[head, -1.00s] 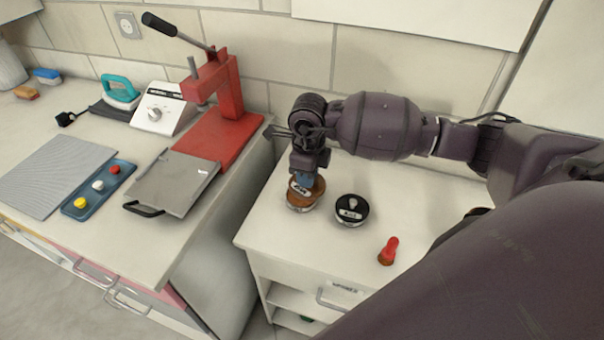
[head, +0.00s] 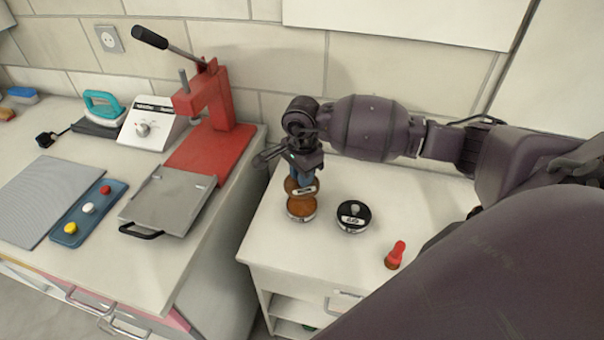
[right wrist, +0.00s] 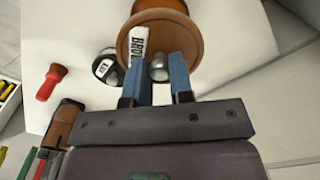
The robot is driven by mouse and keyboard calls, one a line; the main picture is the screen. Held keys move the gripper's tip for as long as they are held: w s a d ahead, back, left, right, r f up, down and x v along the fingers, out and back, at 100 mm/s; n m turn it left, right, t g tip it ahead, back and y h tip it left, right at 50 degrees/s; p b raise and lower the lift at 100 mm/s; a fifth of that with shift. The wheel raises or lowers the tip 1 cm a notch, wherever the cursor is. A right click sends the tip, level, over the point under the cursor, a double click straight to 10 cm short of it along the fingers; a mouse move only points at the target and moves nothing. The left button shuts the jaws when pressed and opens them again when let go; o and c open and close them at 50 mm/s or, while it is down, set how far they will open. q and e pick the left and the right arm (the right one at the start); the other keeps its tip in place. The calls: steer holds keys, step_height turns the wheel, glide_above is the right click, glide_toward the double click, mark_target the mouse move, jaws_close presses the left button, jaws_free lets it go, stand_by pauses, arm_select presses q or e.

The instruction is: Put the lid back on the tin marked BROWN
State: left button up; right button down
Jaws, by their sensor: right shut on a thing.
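My right gripper (head: 303,180) is shut on the knob of a brown round lid (head: 300,190). In the right wrist view the lid (right wrist: 190,42) has a white label, partly hidden, with "BRO" readable, and a silver knob between the blue fingers (right wrist: 158,75). The open brown tin (head: 301,209) stands on the white cabinet top, its brown contents showing. The lid is over the back part of the tin in the head view and looks tilted; whether they touch I cannot tell. My left gripper is not in view.
A black lidded tin (head: 353,217) stands just right of the brown tin. A red press (head: 212,120) is on the counter at left.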

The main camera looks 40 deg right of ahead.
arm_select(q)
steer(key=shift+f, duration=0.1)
arm_select(e)
steer(key=shift+f, duration=0.15)
steer(key=shift+f+b, duration=1)
steer(key=shift+f, duration=1.05)
steer(key=shift+f+b, duration=0.65)
steer(key=shift+f, duration=0.3)
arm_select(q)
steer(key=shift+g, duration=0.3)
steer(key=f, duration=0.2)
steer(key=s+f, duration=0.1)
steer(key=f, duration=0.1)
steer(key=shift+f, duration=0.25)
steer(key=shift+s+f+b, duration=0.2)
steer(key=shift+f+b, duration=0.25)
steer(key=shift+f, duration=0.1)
arm_select(e)
steer(key=shift+f, duration=0.2)
steer(key=shift+c, duration=2.2)
jaws_free()
steer(key=shift+r, duration=0.1)
